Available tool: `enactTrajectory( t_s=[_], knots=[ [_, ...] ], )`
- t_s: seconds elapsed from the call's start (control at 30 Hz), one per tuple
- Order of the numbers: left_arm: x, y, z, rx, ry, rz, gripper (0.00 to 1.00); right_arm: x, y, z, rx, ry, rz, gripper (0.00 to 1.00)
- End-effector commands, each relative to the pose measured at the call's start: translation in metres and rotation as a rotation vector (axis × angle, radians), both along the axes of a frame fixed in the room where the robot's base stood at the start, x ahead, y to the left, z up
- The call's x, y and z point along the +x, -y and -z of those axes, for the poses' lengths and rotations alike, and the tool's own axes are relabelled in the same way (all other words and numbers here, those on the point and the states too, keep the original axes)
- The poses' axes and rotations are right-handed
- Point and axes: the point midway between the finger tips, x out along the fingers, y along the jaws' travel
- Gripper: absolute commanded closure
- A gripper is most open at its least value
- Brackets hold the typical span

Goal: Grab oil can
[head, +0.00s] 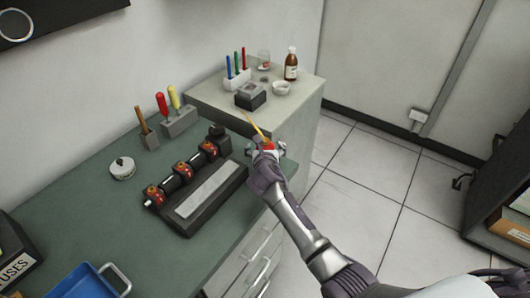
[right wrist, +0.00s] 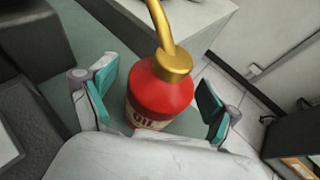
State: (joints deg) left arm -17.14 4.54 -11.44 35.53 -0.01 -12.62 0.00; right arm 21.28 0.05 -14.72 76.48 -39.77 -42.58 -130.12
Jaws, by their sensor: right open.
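The oil can is red with a gold spout and a label reading "OIL". In the right wrist view the oil can (right wrist: 160,92) stands between the two teal-padded fingers of my right gripper (right wrist: 157,88), with gaps visible on both sides. In the head view the oil can (head: 268,146) is at the right end of the green workbench, mostly hidden by my right gripper (head: 266,151), its thin spout pointing up and left. My right gripper is open around the can. My left gripper is not in view.
A dark device with red-and-gold parts (head: 190,180) lies left of the can. A tool holder (head: 179,122) and a round white item (head: 122,168) stand farther left. A grey cabinet (head: 210,95) behind holds a brown bottle (head: 291,66) and a black box (head: 250,97).

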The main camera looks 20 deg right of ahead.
Motion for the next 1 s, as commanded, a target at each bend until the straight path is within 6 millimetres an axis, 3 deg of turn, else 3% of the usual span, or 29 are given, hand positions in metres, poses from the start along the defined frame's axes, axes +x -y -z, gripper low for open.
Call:
enactTrajectory(
  t_s=[0.17, 0.6, 1.0],
  knots=[
    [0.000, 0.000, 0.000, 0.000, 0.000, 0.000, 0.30, 0.000, 0.000, 0.000, 0.000, 0.000, 0.000, 0.15],
    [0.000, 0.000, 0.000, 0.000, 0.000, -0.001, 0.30, -0.001, 0.000, 0.000, 0.000, -0.001, 0.000, 0.88],
    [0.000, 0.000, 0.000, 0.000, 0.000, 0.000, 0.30, 0.000, 0.000, -0.011, 0.001, 0.003, 0.001, 0.88]
  ],
)
